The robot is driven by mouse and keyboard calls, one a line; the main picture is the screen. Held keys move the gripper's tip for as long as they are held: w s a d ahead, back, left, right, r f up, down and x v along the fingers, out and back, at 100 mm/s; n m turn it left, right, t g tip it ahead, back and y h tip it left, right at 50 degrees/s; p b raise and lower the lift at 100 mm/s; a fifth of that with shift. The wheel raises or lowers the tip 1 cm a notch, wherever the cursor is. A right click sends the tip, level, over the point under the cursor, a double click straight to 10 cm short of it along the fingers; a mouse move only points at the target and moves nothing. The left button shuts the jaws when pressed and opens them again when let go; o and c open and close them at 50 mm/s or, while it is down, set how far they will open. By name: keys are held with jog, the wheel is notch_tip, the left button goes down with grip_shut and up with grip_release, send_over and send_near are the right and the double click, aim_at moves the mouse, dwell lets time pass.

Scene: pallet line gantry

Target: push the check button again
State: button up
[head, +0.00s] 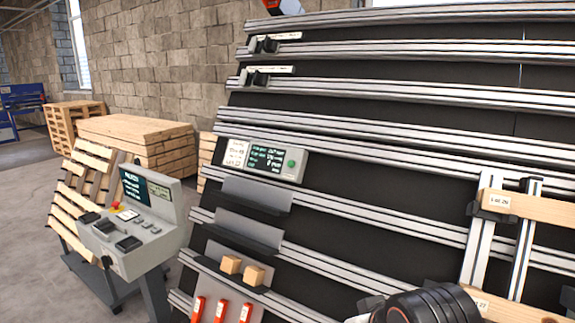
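The check panel (255,161) is a light grey box mounted on the sloped black rack, left of the middle in the head view. It has a white label, a dark screen with small green text too small to read surely, and a round green button (291,164) at its right end. Nothing touches or covers the button. A dark ribbed part of my arm shows at the bottom edge, right of the middle, well below the panel. My gripper's fingers do not show.
A grey console (134,228) with a screen and a red knob stands at the left. Metal rails (350,140) cross the rack. Below the panel are grey shelves, two wooden blocks (242,270) and several orange-red tools (220,310). Wooden boards (525,207) sit in a frame at the right.

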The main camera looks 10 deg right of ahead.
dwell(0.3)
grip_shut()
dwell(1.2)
